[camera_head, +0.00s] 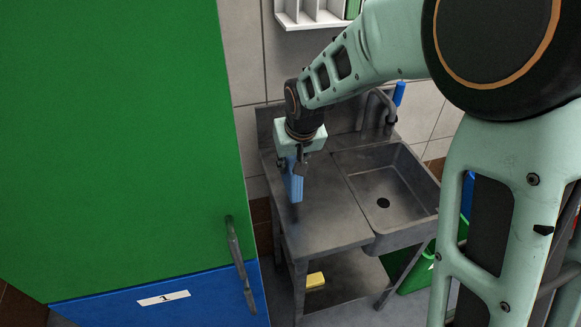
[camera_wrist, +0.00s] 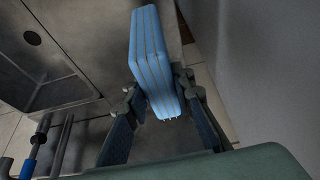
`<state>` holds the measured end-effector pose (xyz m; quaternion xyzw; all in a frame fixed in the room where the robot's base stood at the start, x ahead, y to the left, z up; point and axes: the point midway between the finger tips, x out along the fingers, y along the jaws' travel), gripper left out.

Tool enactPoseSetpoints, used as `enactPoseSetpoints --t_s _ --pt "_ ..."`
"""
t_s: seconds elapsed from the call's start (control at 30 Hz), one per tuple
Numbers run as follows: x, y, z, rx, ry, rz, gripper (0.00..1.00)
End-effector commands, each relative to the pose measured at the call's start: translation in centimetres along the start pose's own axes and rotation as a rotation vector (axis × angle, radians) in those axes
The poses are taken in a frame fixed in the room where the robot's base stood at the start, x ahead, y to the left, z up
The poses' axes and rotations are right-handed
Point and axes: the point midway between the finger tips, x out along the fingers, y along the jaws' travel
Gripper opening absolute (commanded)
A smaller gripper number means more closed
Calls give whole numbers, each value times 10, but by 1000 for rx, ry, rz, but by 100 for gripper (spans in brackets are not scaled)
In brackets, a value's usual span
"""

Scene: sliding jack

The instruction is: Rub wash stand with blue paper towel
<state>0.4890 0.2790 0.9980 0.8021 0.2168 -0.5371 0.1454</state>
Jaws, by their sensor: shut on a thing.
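The wash stand (camera_head: 325,217) is a grey metal unit with a flat top at left and a sink basin at right. It also shows in the wrist view (camera_wrist: 85,62). My gripper (camera_head: 294,165) points down over the left part of the flat top. It is shut on the blue paper towel (camera_head: 293,186), a folded blue stack held upright. In the wrist view the towel (camera_wrist: 152,60) sits between the two fingers and extends away from them. The towel's lower end is at or just above the metal top; I cannot tell whether it touches.
A tall green and blue cabinet (camera_head: 120,150) with a handle (camera_head: 238,262) stands close at left. A faucet (camera_head: 383,105) rises behind the sink (camera_head: 390,180). A yellow object (camera_head: 315,281) lies on the lower shelf, and a green bin (camera_head: 415,272) stands below the sink. A white rack (camera_head: 308,14) hangs above.

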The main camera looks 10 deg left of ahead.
Motion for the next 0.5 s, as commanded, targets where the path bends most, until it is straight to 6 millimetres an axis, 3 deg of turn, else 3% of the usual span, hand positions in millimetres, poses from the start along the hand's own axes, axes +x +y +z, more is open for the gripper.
enactPoseSetpoints --t_s 0.3,0.5 --pt "-28 4 -16 4 2 2 3" --pt "-31 4 -18 4 1 2 3"
